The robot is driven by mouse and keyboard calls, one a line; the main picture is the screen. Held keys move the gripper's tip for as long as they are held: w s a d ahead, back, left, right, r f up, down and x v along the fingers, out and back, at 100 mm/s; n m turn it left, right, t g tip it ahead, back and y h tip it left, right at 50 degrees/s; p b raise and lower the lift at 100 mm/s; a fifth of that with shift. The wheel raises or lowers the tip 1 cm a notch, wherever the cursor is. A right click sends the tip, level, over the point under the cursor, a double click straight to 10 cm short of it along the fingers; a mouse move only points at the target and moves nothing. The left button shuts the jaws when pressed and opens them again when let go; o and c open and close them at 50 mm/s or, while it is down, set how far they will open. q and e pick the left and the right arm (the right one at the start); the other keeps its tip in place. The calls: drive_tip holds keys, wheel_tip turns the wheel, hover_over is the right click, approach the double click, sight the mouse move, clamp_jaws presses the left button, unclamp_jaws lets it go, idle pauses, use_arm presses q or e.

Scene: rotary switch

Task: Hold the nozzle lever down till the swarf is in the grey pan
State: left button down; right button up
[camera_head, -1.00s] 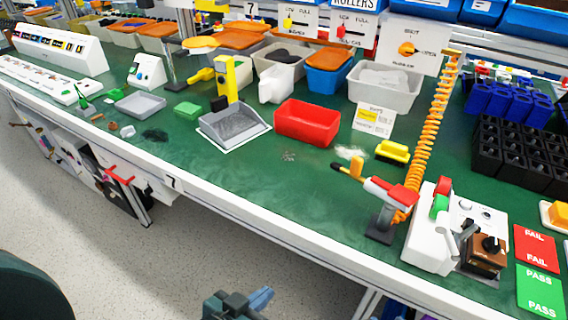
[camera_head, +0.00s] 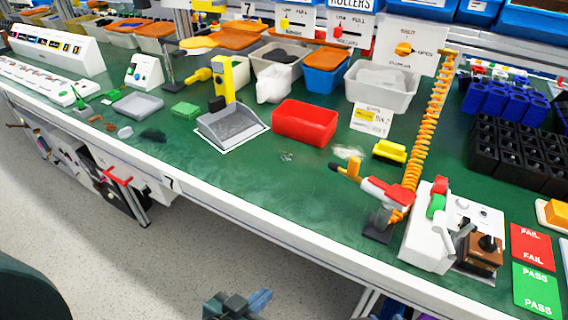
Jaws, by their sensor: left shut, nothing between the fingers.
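Small grey swarf (camera_head: 286,156) lies on the green bench top, in front of the red bin. The grey pan (camera_head: 232,128) stands left of the swarf on a white-outlined patch and looks empty. My left gripper (camera_head: 260,300) is shut and empty at the bottom edge, in front of the bench and well away from the nozzle. My right gripper is not visible.
An orange coiled hose (camera_head: 433,125) rises behind the nozzle. A red bin (camera_head: 304,122) and a yellow brush (camera_head: 390,151) stand near the swarf. A white fixture (camera_head: 428,240) is right of the nozzle. The bench's white front edge (camera_head: 275,235) lies between my gripper and the bench top.

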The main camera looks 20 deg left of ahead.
use_arm(q)
drive_tip(key=shift+r, duration=0.1)
drive_tip(key=shift+f, duration=0.4)
drive_tip(key=shift+a+r, duration=0.1)
idle(0.5)
drive_tip(key=shift+f+p, duration=0.55)
drive_tip(key=shift+p, duration=0.05)
idle(0.6)
drive_tip(key=shift+s+f+p, duration=0.1)
drive_tip(key=shift+f+p, duration=0.55)
drive_tip(key=shift+f, duration=1.1)
idle(3.9)
